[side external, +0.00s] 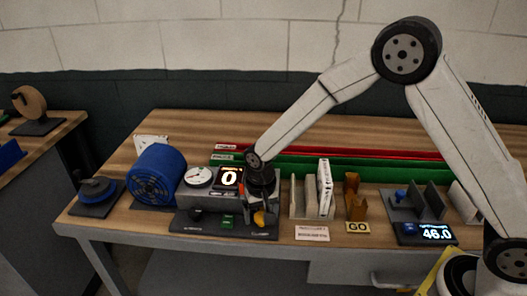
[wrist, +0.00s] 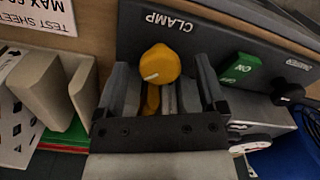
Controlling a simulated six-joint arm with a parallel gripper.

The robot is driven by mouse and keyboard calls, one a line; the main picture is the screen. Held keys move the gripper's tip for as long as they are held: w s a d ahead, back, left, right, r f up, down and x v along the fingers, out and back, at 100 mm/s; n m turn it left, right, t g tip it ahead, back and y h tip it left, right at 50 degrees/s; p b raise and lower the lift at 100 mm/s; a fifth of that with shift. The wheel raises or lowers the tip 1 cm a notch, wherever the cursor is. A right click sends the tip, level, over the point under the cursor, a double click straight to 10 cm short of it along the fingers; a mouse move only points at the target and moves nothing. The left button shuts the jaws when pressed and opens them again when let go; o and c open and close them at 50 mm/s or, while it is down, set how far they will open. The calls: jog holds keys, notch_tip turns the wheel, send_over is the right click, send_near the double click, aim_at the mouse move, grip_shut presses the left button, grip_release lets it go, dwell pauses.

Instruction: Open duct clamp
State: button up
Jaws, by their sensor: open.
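The duct clamp control is a round yellow knob (wrist: 160,65) with a white pointer line, set on a dark panel under the printed word CLAMP. In the side external view the yellow knob (side external: 259,218) sits at the right end of the dark front panel. My gripper (wrist: 163,68) is open, with one finger on each side of the knob in the wrist view and visible gaps to it. In the side view my gripper (side external: 261,203) points down at the knob and hides part of it. I cannot tell whether the fingers touch it.
A green ON switch (wrist: 240,68) and a black knob (wrist: 288,92) share the panel. A blue fan duct (side external: 158,176), a gauge (side external: 198,176) and a display reading 0 (side external: 229,178) stand to the left. Upright filters (side external: 325,188) in a holder stand close on the right.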

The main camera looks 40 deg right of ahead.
grip_shut()
dwell(0.3)
jog(key=shift+n, duration=2.3)
grip_release()
